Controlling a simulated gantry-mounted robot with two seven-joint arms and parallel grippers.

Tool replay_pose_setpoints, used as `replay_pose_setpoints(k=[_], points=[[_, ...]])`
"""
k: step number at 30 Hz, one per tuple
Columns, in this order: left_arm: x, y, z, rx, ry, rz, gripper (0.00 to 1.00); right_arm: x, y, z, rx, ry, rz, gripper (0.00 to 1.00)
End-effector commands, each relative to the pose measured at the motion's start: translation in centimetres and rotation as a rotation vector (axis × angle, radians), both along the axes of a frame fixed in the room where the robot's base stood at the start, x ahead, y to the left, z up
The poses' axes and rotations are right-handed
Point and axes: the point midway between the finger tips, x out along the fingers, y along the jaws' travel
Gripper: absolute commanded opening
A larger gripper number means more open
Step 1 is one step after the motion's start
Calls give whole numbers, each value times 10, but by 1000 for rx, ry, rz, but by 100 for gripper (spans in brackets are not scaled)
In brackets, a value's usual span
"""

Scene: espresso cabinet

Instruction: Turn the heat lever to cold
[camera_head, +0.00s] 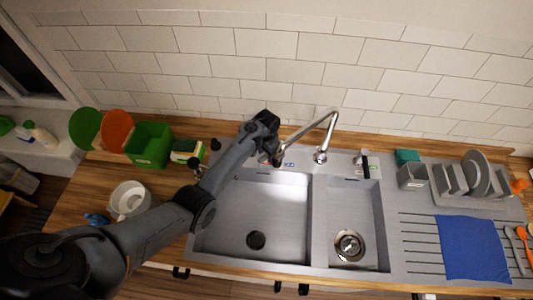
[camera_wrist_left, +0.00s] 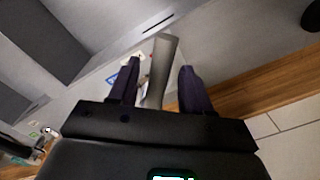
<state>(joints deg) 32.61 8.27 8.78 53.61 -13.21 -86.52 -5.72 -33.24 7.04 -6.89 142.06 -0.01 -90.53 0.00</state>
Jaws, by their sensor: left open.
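The grey heat lever (camera_wrist_left: 161,67) stands between the two dark purple fingers of my left gripper (camera_wrist_left: 158,88) in the left wrist view. The fingers are open, one on each side of it, and a gap shows on the right side. A small label with blue and red marks (camera_wrist_left: 125,76) lies beside the left finger; it also shows in the head view (camera_head: 289,164). In the head view my left gripper (camera_head: 274,152) is at the back rim of the sink, left of the faucet (camera_head: 320,156), and hides most of the lever. My right gripper is not in view.
The faucet's spout (camera_head: 312,128) slants close to the right of my left gripper. The double sink (camera_head: 235,205) is empty. A green box (camera_head: 150,144), a sponge holder (camera_head: 187,150) and a white pot (camera_head: 128,199) stand left, near my arm. A dish rack (camera_head: 452,182) stands right.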

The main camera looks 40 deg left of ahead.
Motion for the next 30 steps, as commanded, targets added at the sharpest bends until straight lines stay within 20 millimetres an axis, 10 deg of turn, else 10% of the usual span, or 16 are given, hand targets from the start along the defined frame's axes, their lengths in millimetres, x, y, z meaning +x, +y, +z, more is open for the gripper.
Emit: replay_pose_setpoints(k=[10,30], points=[[0,0,0,0,0,0,1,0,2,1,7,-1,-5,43],[-1,-10,3,0,1,128,0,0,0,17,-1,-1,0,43]])
